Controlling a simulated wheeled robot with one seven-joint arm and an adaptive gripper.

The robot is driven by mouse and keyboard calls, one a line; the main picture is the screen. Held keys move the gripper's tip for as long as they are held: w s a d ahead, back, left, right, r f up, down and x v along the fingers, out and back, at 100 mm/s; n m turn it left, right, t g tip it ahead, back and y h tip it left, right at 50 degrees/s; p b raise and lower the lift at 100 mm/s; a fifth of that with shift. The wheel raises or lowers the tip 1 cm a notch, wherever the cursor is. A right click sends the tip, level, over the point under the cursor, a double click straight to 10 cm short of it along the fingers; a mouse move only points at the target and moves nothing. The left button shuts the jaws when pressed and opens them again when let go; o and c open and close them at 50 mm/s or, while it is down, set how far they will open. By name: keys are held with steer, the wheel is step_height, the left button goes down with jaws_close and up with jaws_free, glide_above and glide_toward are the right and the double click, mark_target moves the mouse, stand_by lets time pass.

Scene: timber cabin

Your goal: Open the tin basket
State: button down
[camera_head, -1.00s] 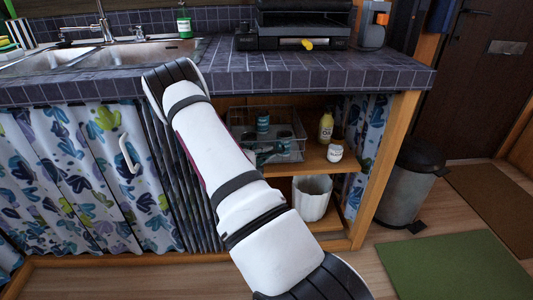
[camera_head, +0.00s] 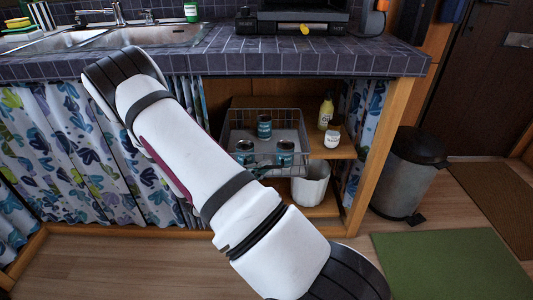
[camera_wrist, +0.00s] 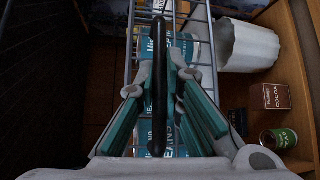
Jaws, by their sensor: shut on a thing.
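The tin basket (camera_head: 294,118) is a wire pull-out basket in the open cupboard under the counter. It juts forward from the shelf with blue tins (camera_head: 264,128) standing in it. My gripper (camera_wrist: 163,80) is shut on the basket's dark front handle (camera_wrist: 159,110), which runs between the fingers in the wrist view. The basket's wires (camera_wrist: 131,45) and tins show behind the fingers there. In the head view my gripper (camera_head: 262,171) is at the basket's front edge, partly hidden by my arm.
A yellow bottle (camera_head: 326,112) and a white jar (camera_head: 332,137) stand on the shelf right of the basket. A white bin (camera_head: 311,184) is below. A patterned curtain (camera_head: 75,150) hangs at left, and a trash can (camera_head: 409,172) stands at right.

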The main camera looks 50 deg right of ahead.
steer(key=s+a, duration=0.6)
steer(key=a, duration=0.1)
stand_by(0.3)
steer(key=c, duration=1.7)
jaws_free()
steer(key=w+a+r, duration=0.1)
steer(key=a, duration=1.1)
steer(key=shift+r, duration=0.3)
